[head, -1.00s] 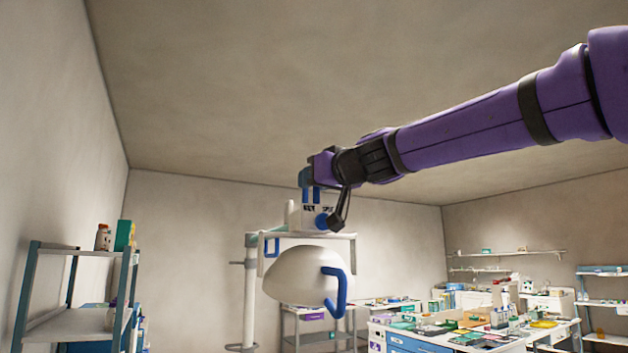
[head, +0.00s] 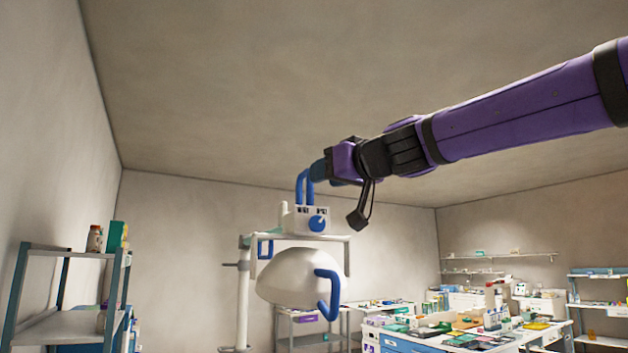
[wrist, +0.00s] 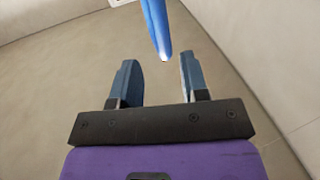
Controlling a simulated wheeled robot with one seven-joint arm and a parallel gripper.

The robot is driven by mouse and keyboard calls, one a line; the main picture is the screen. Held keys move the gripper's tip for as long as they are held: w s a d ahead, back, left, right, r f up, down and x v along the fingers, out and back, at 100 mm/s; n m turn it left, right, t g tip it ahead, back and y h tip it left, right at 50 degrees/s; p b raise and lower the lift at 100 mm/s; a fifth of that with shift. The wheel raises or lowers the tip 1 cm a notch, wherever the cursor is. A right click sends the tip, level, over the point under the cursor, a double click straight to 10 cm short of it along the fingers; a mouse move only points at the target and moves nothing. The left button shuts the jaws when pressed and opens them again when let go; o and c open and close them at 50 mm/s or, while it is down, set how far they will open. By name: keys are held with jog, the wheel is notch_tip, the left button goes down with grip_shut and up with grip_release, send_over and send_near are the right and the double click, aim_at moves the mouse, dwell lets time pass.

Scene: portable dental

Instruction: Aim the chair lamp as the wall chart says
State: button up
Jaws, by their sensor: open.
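The lamp head (head: 290,277), a white dome, hangs at centre in the head view. Its blue hooked handle (head: 334,290) is on its right side. My gripper (head: 318,170) is above the lamp, at the end of my purple arm, apart from the dome and its handle. In the wrist view my gripper (wrist: 162,80) is open, with nothing clamped between the fingers. A blue rod (wrist: 157,28) comes down from the top edge, its tip between and just beyond the fingertips. I cannot tell which part it belongs to. No wall chart is readable.
A grey shelf rack (head: 62,328) is at left. A cluttered counter (head: 400,343) is at lower right.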

jog(key=shift+v, duration=2.1)
